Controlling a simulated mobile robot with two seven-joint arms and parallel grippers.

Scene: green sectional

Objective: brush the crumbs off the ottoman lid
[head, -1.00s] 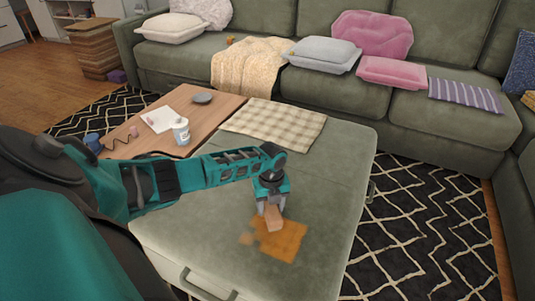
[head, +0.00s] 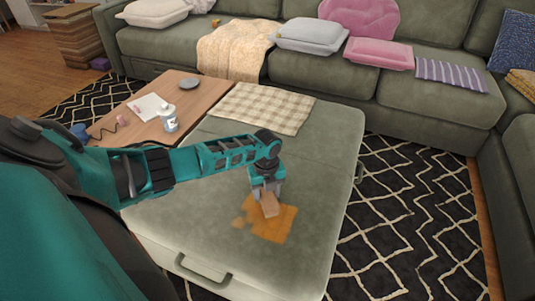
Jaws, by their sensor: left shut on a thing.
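The green ottoman lid (head: 305,171) fills the middle of the head view. An orange-brown patch of crumbs (head: 277,226) lies on it toward the front, with ragged bits at its left edge. My left gripper (head: 267,196) points down over the patch. It is shut on a light wooden block-like tool (head: 270,206), likely the brush, whose lower end is over or on the crumbs; I cannot tell if it touches. My right gripper is not in view.
A checked cloth (head: 262,108) lies on the ottoman's far part. A wooden tray table (head: 150,127) at the left holds a white bottle (head: 170,118), a dark dish (head: 189,84) and paper. A handle (head: 203,271) is on the ottoman's front. The sofa stands behind; patterned rug lies right.

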